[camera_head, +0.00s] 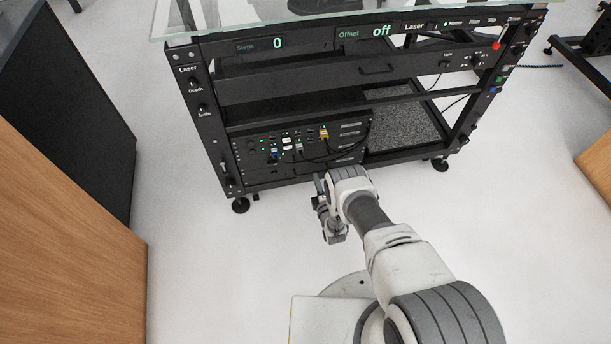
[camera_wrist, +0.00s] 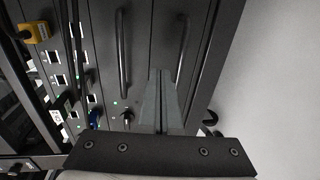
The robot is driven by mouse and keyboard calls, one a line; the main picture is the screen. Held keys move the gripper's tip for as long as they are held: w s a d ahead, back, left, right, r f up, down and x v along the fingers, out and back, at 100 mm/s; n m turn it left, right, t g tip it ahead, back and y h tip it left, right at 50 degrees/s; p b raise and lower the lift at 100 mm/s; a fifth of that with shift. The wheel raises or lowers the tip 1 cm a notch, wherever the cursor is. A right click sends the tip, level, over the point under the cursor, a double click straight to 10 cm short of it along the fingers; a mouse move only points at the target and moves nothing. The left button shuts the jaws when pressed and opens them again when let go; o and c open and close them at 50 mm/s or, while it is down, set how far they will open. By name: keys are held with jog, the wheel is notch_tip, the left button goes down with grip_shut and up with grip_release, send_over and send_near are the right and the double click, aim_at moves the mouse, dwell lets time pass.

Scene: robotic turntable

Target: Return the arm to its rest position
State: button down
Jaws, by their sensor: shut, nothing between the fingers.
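My arm (camera_head: 410,268) reaches from the lower right of the head view toward the front of a black rack cart (camera_head: 385,68). Its wrist end hangs low in front of the cart's lower left bay, above the floor. The fingertips are too small to make out there. In the wrist view my gripper (camera_wrist: 168,74) points at the equipment panel, its two grey fingers together and nothing between them. Behind them are a panel with dark handles (camera_wrist: 122,55), a knob and green lights. I cannot tell whether the fingers touch the panel.
The cart carries a glass top (camera_head: 240,22), lit displays reading 0 and off, side knobs and a red-tipped switch (camera_head: 496,46). A yellow plug (camera_wrist: 35,31) and cables sit on the panel. A wooden cabinet (camera_head: 65,235) stands left. White floor (camera_head: 185,240) is clear between.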

jog(key=s+d+f+g, duration=0.1)
jog(key=s+d+f, duration=0.1)
jog(key=s+f, duration=0.2)
jog(key=shift+s+g, duration=0.3)
jog(key=shift+s, duration=0.75)
jog(key=w+a+b, duration=0.1)
jog(key=w+a, duration=0.1)
jog(key=w, duration=0.5)
jog(key=shift+r+b, duration=0.15)
jog(key=shift+b, duration=0.2)
jog(key=shift+s, duration=0.1)
